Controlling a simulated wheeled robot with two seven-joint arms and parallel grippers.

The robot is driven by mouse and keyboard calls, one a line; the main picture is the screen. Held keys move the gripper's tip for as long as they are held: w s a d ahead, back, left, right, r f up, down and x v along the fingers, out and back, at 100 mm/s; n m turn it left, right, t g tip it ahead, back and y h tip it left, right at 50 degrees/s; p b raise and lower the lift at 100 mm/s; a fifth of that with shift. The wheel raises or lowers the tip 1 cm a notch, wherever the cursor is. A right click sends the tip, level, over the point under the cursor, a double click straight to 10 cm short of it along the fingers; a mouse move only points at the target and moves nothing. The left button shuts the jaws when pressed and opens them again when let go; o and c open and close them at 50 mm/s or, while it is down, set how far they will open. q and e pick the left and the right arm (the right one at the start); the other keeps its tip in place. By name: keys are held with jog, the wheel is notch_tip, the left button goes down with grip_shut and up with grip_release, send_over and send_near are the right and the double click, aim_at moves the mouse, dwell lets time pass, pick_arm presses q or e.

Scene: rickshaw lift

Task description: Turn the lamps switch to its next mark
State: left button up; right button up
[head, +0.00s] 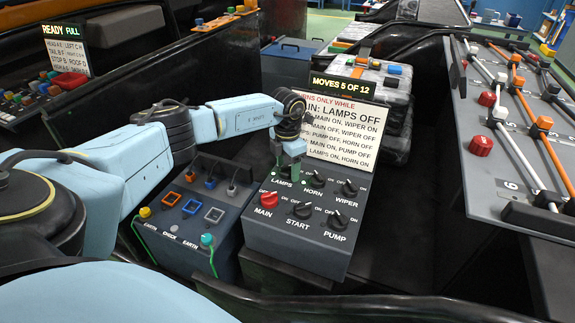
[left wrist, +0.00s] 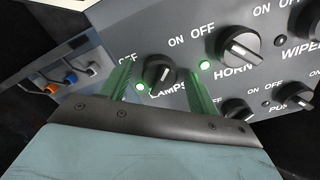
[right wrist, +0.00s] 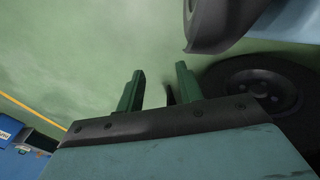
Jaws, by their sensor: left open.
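The LAMPS switch is a black rotary knob (left wrist: 158,70) on the sloping grey switch box (head: 300,250). In the left wrist view, OFF is marked at its left and ON at its upper right. Its pale line appears to slant up toward ON, and a green light beside it is lit. My left gripper (left wrist: 160,82) is open, its green fingers on either side of the knob; whether they touch it I cannot tell. In the head view this gripper (head: 288,166) hides most of the knob. My right gripper (right wrist: 161,88) is open and empty above a green floor.
The HORN knob (head: 317,179), WIPER knob (head: 349,187), red MAIN knob (head: 268,199), START knob (head: 302,210) and PUMP knob (head: 336,225) crowd close by. A text sign (head: 342,134) stands behind, under a "MOVES 5 OF 12" display (head: 342,87). A socket box (head: 190,225) sits left.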

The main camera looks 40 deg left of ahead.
aim_at(288, 166)
pick_arm(q)
jog(key=shift+r, duration=0.1)
pick_arm(e)
jog(key=shift+s, duration=0.1)
pick_arm(q)
jog(key=shift+r, duration=0.4)
notch_tip(288, 166, up, 12)
jog(key=p, duration=0.2)
jog(key=shift+r+p, duration=0.2)
jog(key=shift+p, duration=0.1)
pick_arm(e)
jog(key=s+d+f, duration=0.1)
jog(key=s, duration=0.6)
jog(key=shift+s+d+f+g, duration=0.15)
jog(key=shift+s+f+g, duration=0.05)
jog(key=shift+f+g, duration=0.2)
